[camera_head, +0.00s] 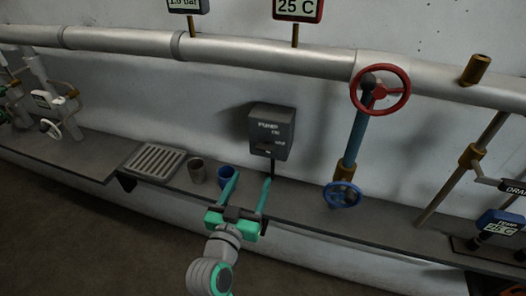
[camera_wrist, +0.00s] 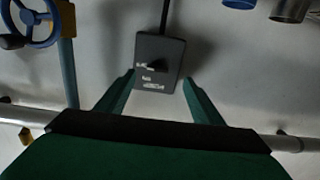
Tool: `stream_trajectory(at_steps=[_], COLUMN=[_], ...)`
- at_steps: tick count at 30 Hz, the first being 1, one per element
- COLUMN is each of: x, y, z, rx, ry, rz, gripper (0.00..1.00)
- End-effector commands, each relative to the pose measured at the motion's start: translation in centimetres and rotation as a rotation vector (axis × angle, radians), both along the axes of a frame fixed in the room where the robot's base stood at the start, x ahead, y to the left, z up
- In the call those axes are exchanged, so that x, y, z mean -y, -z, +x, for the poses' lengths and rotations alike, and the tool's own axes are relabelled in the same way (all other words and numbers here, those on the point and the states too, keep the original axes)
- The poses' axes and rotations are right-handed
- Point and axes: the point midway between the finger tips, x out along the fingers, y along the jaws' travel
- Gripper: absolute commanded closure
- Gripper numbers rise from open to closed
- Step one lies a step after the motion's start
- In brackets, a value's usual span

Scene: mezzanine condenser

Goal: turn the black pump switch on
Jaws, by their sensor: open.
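The pump switch is a dark grey box (camera_head: 271,131) on the wall above the ledge, with white lettering that includes "PUMP". A small black knob (camera_wrist: 157,67) stands out from its face; in the wrist view the box appears upside down, between and beyond the fingertips. The knob's exact setting is hard to read. My gripper (camera_head: 248,180) has green fingers, spread apart and empty. In the head view it is below and in front of the box. It also shows in the wrist view (camera_wrist: 158,82), apart from the box.
A blue cup (camera_head: 226,177) and a grey cup (camera_head: 197,171) stand on the ledge left of my gripper, beside a drain grate (camera_head: 155,161). A red valve wheel (camera_head: 380,90) and a blue valve wheel (camera_head: 342,194) are to the right. A large pipe (camera_head: 260,52) runs above.

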Motion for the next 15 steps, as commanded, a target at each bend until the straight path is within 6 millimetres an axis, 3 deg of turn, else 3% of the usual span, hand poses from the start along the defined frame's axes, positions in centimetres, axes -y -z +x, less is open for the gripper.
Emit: stream_trajectory(at_steps=[3, 8, 15], x=[0.0, 0.3, 1.5], y=[-1.6, -2.0, -2.0], z=[0.5, 1.3, 4.7], rx=[0.017, 0.021, 0.020], ry=[0.023, 0.035, 0.036], rz=[0.016, 0.023, 0.024], gripper=[0.39, 0.39, 0.39])
